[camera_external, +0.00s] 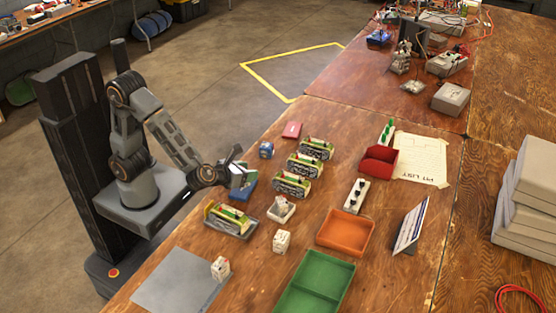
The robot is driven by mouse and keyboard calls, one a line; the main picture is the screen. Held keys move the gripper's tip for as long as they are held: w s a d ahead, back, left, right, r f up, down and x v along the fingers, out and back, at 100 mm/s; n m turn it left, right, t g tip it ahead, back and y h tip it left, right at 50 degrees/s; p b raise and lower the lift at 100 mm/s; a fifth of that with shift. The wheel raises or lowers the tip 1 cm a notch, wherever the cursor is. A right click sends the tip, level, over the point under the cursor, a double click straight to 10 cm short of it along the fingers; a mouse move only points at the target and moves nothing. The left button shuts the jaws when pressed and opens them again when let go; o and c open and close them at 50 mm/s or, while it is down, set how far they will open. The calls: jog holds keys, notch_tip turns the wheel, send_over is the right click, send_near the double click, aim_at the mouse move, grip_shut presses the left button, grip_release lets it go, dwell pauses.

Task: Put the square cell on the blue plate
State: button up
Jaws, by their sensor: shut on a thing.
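My gripper (240,165) is over the blue plate (249,190), close to it. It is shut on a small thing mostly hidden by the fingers. A pale greenish patch shows there, but I cannot tell the thing's shape or whether it touches the plate. The fingers and the arm cover part of the plate. I cannot make out for certain which piece is the square cell.
Several green-and-black packs (305,164) stand right of my gripper; another lies in a grey tray (232,231) in front. A small white tray (281,213), an orange tray (344,232), a green tray (315,285) and a red bin (379,163) take up the table.

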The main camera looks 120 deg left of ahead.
jog(key=shift+f, duration=0.45)
jog(key=shift+f+b, duration=0.25)
jog(key=shift+b, duration=0.05)
jog(key=o, duration=1)
jog(key=shift+r, duration=0.2)
